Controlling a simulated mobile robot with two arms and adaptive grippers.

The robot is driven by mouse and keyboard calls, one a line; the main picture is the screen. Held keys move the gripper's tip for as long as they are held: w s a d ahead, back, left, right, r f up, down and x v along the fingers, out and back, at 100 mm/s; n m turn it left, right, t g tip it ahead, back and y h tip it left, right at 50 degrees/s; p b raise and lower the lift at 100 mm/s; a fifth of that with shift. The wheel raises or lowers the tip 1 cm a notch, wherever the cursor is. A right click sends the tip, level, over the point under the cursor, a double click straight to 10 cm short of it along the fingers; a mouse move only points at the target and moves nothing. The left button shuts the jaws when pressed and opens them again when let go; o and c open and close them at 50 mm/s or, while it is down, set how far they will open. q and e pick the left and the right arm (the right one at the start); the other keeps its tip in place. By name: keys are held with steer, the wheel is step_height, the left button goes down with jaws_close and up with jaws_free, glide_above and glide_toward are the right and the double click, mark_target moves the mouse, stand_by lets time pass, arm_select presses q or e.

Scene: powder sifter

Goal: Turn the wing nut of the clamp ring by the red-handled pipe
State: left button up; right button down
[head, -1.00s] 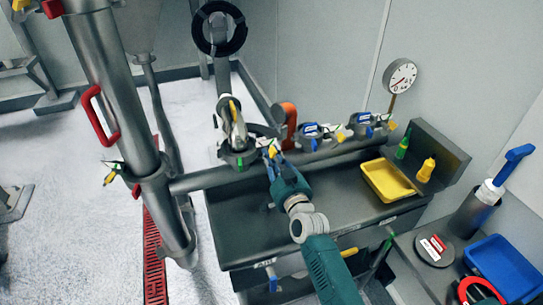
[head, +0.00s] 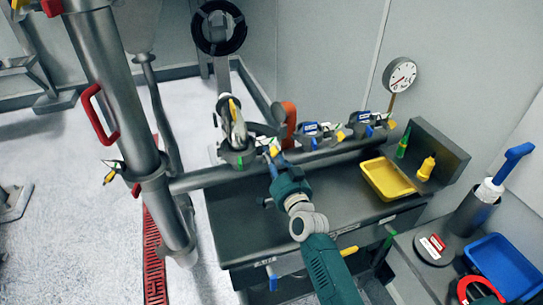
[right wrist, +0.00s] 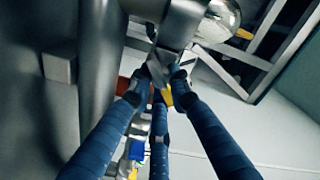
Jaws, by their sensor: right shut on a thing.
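The thick grey pipe (head: 120,130) with a red handle (head: 100,115) stands at the left in the head view. A clamp (head: 112,171) with a yellow part sits on its left side. My right gripper (head: 271,153) is at a clamp ring (head: 238,156) on the horizontal pipe, beside an orange-red lever (head: 289,122). In the right wrist view its blue fingers (right wrist: 158,76) are closed on a small grey part, seemingly the wing nut (right wrist: 160,62). The fingertips partly hide it. My left gripper is not in view.
More clamps (head: 318,135) line the horizontal pipe (head: 210,179) to the right of my gripper. A yellow tray (head: 388,181) and a yellow bottle (head: 426,168) stand on the dark bench. A blue tray (head: 505,268) is at the lower right. A gauge (head: 399,74) stands behind.

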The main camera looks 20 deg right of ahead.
steer(key=shift+d+r, duration=0.1)
steer(key=shift+r, duration=0.1)
steer(key=c, duration=1.7)
jaws_free()
steer(key=shift+c, duration=0.2)
steer(key=shift+s+f, duration=0.1)
steer(key=s, duration=1.2)
steer(key=shift+d, duration=0.2)
